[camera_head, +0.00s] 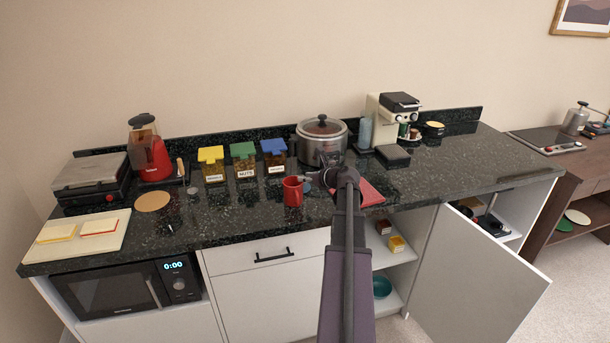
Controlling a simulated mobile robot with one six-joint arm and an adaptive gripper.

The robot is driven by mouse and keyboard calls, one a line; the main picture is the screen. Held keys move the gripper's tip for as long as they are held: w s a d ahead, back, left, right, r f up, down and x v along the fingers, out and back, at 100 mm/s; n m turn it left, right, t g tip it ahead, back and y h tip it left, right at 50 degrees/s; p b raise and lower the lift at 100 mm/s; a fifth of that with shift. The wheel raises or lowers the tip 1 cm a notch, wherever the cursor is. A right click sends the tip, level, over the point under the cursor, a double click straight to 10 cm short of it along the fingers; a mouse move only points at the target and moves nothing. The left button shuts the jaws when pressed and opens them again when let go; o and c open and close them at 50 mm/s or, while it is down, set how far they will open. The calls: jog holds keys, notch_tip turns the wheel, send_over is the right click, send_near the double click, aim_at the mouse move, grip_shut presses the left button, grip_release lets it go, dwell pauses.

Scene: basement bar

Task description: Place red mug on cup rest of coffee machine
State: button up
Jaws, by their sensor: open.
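The red mug (292,191) stands upright on the dark speckled counter, in front of the steel pot and the lidded jars. My gripper (319,181) is open, just right of the mug. My arm partly blocks the view around it, and I cannot tell whether the jaws touch the mug. The cream and black coffee machine (381,117) stands farther back to the right, against the wall. Small items show at its right side, and its cup rest is not clearly visible.
A steel pot (312,149) stands behind the mug, with labelled jars (244,166) to its left. A red flat item (371,194) lies right of my arm. A black block (392,156) sits before the coffee machine. The counter's right part is clear. A cabinet door (470,275) hangs open below.

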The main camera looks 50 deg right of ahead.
jog(key=p+v, duration=0.3)
jog(key=v, duration=0.6)
jog(key=shift+s+r, duration=0.15)
jog(key=shift+s, duration=0.1)
dwell(0.4)
jog(key=shift+w+a, duration=0.1)
jog(key=shift+a, duration=0.05)
